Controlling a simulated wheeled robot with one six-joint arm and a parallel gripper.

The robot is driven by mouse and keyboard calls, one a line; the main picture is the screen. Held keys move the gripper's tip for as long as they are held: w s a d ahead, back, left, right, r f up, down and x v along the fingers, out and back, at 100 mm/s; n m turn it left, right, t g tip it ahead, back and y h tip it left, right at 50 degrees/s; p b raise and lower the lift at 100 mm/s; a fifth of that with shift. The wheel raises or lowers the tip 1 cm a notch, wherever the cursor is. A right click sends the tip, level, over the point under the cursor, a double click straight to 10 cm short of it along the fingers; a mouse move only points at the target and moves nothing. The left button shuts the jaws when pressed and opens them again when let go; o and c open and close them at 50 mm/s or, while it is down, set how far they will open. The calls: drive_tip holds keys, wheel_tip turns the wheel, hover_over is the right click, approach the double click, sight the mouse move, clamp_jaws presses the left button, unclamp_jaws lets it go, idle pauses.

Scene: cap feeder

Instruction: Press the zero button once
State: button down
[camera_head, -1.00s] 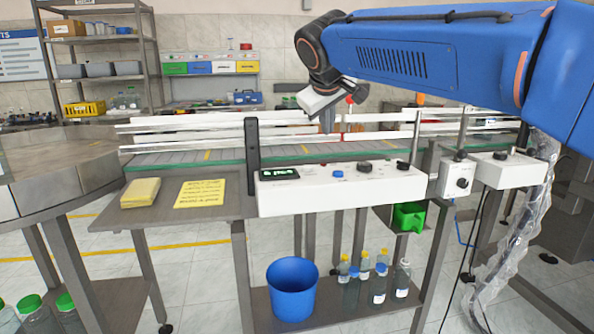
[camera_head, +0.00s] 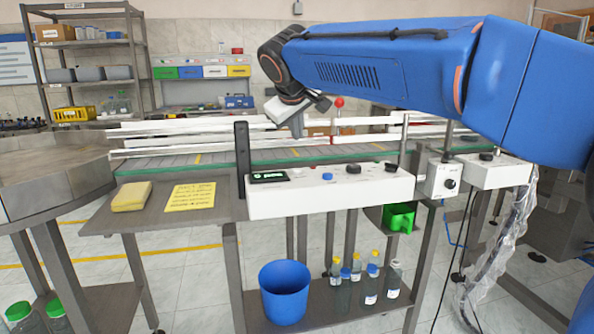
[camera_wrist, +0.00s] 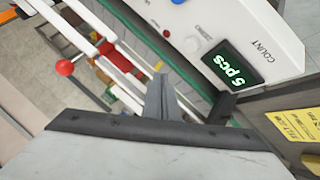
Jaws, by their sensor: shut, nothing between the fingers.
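The white control panel (camera_head: 330,194) runs along the conveyor's front. Its display (camera_head: 268,176) reads "5 pcs" in the wrist view (camera_wrist: 231,66). A small pale round button (camera_wrist: 191,45) sits beside the display near a small label I cannot read clearly; it may be the zero button. A blue button (camera_head: 327,177) and a black knob (camera_head: 353,168) are farther right on the panel. My gripper (camera_head: 298,132) is shut and empty, pointing down above the conveyor behind the panel, apart from the buttons. Its fingers also show in the wrist view (camera_wrist: 160,84).
White guide rails (camera_head: 190,136) and a red ball-topped post (camera_head: 338,103) stand near my gripper. A dark upright post (camera_head: 241,160) rises at the panel's left end. A yellow sponge (camera_head: 131,196) and yellow sheet (camera_head: 190,196) lie on the side table.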

sight(297, 171)
drive_tip(key=shift+f, duration=3.3)
drive_tip(key=shift+f, duration=0.25)
drive_tip(key=shift+f, duration=0.2)
drive_tip(key=shift+f, duration=0.4)
idle(0.4)
drive_tip(key=shift+r, duration=0.85)
drive_tip(key=shift+r, duration=2.5)
